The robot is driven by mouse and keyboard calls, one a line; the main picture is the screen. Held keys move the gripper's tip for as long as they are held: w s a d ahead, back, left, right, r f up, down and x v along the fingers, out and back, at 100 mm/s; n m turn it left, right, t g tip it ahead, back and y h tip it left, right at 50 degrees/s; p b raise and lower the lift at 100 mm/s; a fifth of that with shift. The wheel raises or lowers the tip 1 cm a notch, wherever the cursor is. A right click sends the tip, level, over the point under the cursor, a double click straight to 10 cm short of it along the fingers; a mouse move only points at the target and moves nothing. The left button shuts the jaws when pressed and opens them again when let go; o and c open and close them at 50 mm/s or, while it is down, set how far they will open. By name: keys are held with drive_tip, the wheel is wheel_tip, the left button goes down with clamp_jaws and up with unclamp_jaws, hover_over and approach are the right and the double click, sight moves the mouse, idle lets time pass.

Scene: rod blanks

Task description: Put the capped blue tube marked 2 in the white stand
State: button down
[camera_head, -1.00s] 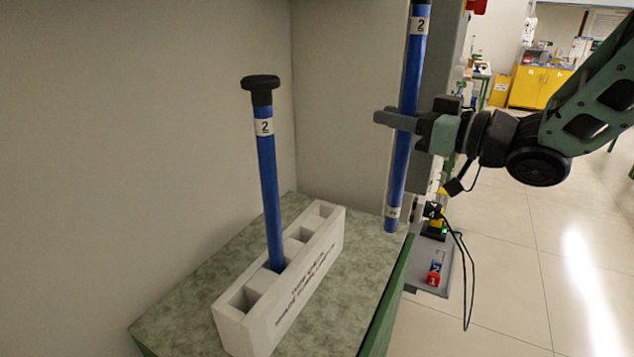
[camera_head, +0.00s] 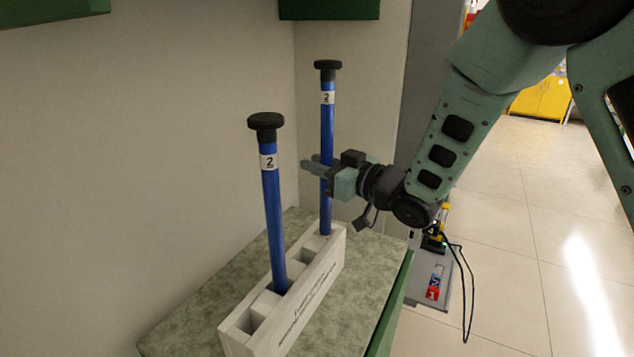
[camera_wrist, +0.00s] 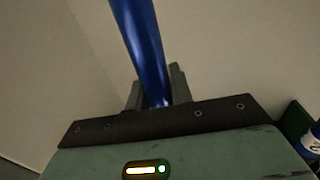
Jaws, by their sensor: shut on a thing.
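My gripper (camera_head: 318,166) is shut on a blue tube (camera_head: 326,134) with a black cap and a label reading 2. The tube is upright over the far end compartment of the white stand (camera_head: 313,293). Its lower end is out of sight at that compartment and appears to be inside it; how deep I cannot tell. In the wrist view the held blue tube (camera_wrist: 142,50) runs up from between the fingers. A second capped blue tube (camera_head: 274,220), also marked 2, stands in a nearer compartment, leaning slightly.
The stand sits on a green speckled counter (camera_head: 185,318) with walls behind and to the left. Green boxes (camera_head: 328,8) hang above. The stand's nearest compartment (camera_head: 245,322) and one between the tubes look empty. Counter is clear right of the stand.

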wheel_tip(320, 180, down, 5)
drive_tip(key=shift+w+a+r+p, duration=0.1)
drive_tip(key=shift+a+p, duration=0.05)
drive_tip(key=shift+p, duration=0.45)
drive_tip(key=c, duration=1.2)
unclamp_jaws()
drive_tip(key=shift+c, duration=0.2)
